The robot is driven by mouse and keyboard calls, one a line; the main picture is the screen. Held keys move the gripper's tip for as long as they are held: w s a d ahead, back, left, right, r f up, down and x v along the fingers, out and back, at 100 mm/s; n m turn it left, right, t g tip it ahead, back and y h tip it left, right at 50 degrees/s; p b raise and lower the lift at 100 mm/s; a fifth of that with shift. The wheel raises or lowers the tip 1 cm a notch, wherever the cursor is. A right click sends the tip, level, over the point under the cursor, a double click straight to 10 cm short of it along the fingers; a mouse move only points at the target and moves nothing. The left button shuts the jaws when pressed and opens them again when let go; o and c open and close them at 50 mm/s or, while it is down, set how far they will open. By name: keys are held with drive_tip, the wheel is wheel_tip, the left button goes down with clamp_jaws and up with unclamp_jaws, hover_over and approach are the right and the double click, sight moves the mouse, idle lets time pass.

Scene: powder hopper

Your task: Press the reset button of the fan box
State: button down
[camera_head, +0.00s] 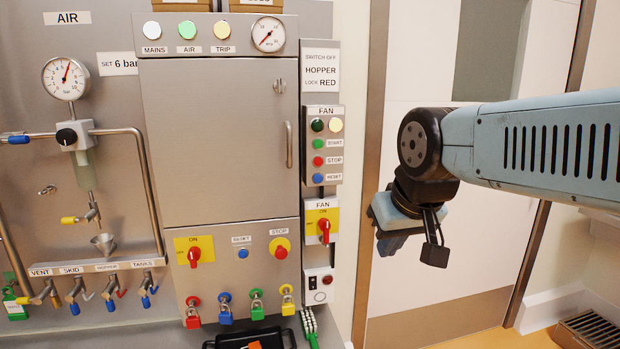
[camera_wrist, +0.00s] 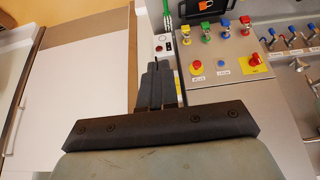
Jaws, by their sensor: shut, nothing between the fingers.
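The fan box (camera_head: 327,150) is a narrow grey box labelled FAN, fixed to the right of the large cabinet in the head view. It has a dark green lamp and a pale yellow lamp on top. Below them are a green START button (camera_head: 318,143), a red STOP button (camera_head: 318,160) and a blue RESET button (camera_head: 318,178). My gripper (camera_head: 434,250) is shut and empty, to the right of and lower than the fan box, apart from it. In the wrist view my gripper (camera_wrist: 156,68) points toward the lower panels; I cannot make out the fan box there.
Below the fan box is a yellow FAN switch (camera_head: 323,223) with a red handle, then a small white switch box (camera_head: 319,287). The cabinet has its own blue RESET button (camera_head: 243,253) and several padlocks. A white door (camera_head: 440,270) lies behind my arm.

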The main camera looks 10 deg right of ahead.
sight(321, 179)
drive_tip(key=w+f+m+t+h, duration=0.1)
drive_tip(key=w+m, duration=0.7)
drive_tip(key=w, duration=2.3)
drive_tip(key=shift+a+f+m+t, duration=0.3)
drive_tip(key=shift+f+t, duration=0.6)
drive_tip(key=shift+t, duration=0.2)
drive_tip(key=shift+w, duration=0.1)
drive_tip(key=shift+w, duration=4.35)
drive_tip(key=shift+w, duration=0.15)
drive_tip(key=shift+w+r, duration=0.1)
drive_tip(key=shift+w, duration=0.15)
